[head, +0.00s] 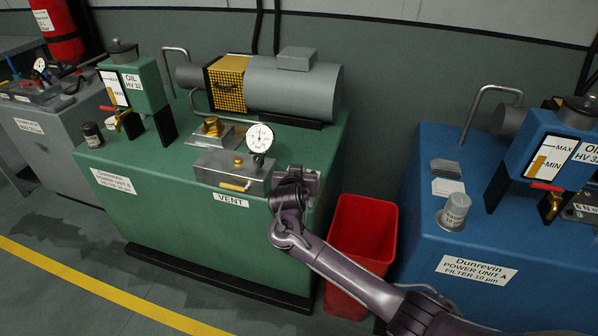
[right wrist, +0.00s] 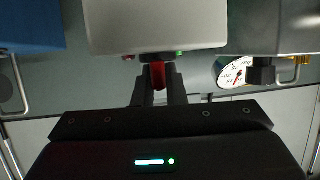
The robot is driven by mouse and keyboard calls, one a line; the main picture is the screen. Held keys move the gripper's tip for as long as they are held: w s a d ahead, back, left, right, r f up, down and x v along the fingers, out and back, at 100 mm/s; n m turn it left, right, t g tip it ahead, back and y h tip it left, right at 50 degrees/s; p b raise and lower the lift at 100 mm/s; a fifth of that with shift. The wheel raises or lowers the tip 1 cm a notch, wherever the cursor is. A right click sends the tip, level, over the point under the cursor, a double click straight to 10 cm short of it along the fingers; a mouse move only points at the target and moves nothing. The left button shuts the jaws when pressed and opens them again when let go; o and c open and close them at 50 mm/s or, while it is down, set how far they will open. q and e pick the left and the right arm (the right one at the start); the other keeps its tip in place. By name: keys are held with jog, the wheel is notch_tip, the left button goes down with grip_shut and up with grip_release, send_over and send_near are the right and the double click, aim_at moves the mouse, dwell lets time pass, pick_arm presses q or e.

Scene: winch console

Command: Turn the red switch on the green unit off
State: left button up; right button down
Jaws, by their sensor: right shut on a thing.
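The green unit (head: 150,210) stands left of centre in the head view, labelled Power Unit B. A grey box (head: 312,180) sits at its front right corner, mostly behind my right gripper (head: 297,172). In the right wrist view the grey box (right wrist: 157,22) fills the top middle. The red switch (right wrist: 158,75) sticks out from its edge, between the two fingers of my right gripper (right wrist: 159,88), which are shut on it. A small green spot shows beside the switch. The head view hides the switch behind the gripper. My left gripper is not in view.
A pressure gauge (head: 259,138) and a valve block (head: 232,172) with a yellow lever stand just left of my right gripper. A red bin (head: 362,232) stands below right. The blue unit (head: 425,225) is at the right. The floor at front left is clear.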

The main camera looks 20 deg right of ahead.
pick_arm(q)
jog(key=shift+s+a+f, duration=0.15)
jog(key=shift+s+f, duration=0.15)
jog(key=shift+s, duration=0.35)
pick_arm(e)
jog(key=shift+m+g+h, duration=0.5)
jog(key=shift+m+h, duration=0.4)
pick_arm(q)
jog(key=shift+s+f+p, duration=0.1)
jog(key=shift+p, duration=0.2)
pick_arm(e)
jog(key=c, duration=1.5)
grip_release()
